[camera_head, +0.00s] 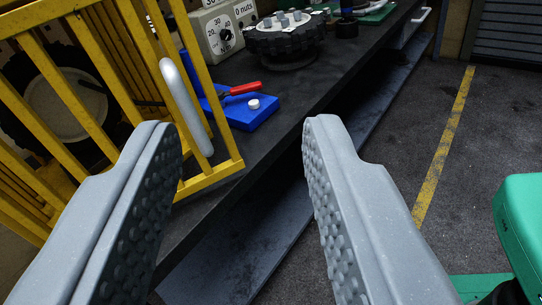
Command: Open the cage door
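The yellow barred cage door (218,172) is on the left, above a dark workbench. Its light grey upright handle (186,106) is on the door near its right edge. A dark wheel-like thing with a pale round centre (62,108) shows behind the yellow bars. My gripper (235,140) is in the foreground, its two grey studded fingers wide apart with nothing between them. The left finger overlaps the lower part of the cage in the picture, and the handle appears just beyond its tip. I cannot tell whether the finger touches the cage.
On the dark workbench (300,95) are a blue tray (245,113) with a red-handled tool (240,89), a dial box (225,32) and a dark toothed wheel (285,42). Open floor with a yellow line (440,150) lies right; a green thing (520,225) is at the right edge.

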